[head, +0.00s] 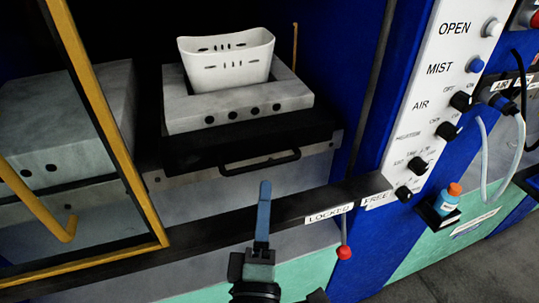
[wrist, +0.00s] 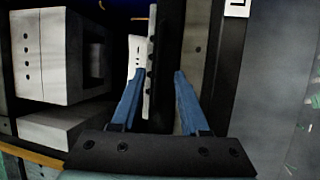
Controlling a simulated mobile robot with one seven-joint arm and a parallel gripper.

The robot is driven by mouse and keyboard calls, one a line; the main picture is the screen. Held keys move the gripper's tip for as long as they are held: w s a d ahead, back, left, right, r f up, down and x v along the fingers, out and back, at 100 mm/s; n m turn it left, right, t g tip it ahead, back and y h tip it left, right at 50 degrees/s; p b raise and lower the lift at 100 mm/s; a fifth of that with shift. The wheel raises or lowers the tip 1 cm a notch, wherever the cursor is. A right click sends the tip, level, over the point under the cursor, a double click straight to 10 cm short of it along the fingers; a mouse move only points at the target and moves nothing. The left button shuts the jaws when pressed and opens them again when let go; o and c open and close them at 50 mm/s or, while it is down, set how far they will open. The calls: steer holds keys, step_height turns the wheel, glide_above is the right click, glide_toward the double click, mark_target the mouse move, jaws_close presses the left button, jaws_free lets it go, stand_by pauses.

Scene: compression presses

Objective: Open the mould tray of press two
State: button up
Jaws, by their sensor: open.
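In the head view, the mould tray (head: 170,158) is a dark slab inside the press with a black bar handle (head: 260,162) on its front. It bears a grey mould block (head: 185,118) with a white perforated basket-shaped part (head: 228,72) on top. My gripper (head: 264,186) is in front of and below the handle, seen edge-on with one blue finger showing. In the wrist view, both blue fingers of my gripper (wrist: 160,72) are apart with a dark upright band beyond and between them. I cannot tell whether they touch the handle. No press number is legible.
A red-knobbed lever (head: 344,252) hangs under the right end of the LOCKED label (head: 329,214), beside the FREE label. A yellow-framed guard (head: 95,90) with a hooked handle stands left. A control panel (head: 425,100) with knobs and a blue bottle (head: 448,202) are right.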

mark_target(268, 162)
steer(key=p+x, duration=0.2)
steer(key=x, duration=0.6)
jaws_close()
stand_by(1.3)
